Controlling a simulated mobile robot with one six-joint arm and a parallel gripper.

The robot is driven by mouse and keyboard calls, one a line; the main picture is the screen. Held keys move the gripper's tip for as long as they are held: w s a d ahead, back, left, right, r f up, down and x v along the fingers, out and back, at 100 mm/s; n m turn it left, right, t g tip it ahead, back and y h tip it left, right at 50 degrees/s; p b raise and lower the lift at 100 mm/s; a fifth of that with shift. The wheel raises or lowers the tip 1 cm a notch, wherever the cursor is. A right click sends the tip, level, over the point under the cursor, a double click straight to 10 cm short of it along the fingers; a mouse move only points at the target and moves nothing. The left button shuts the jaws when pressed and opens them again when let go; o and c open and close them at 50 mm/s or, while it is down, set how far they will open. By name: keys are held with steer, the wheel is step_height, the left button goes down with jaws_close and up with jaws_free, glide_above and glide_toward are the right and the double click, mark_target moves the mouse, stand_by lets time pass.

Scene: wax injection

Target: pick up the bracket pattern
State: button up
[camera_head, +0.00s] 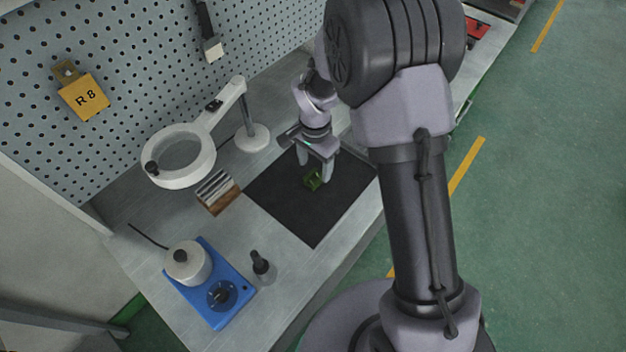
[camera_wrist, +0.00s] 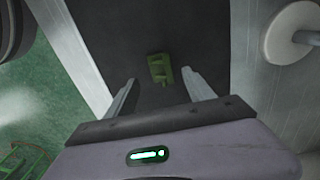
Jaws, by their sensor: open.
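The bracket pattern is a small green piece (camera_head: 312,181) lying on a black mat (camera_head: 300,222) on the workbench. In the wrist view the green bracket pattern (camera_wrist: 160,68) shows a flat plate with a raised part, ahead of the fingertips and roughly centred between them. My gripper (camera_head: 316,170) is above the mat, pointing down, close to the bracket pattern. Whether a finger touches the pattern cannot be told.
A white ring magnifier lamp (camera_head: 205,130) stands behind left of the mat. A wooden block with metal plates (camera_head: 218,192), a blue device with a white pot (camera_head: 212,285) and a dark bottle (camera_head: 262,266) stand left. The mat around the pattern is clear.

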mark_target(314, 180)
step_height(314, 180, down, 5)
steer(key=shift+w+f+b, duration=0.1)
steer(key=shift+b, duration=1.05)
steer(key=shift+c, duration=0.9)
jaws_close()
steer(key=shift+r, duration=0.2)
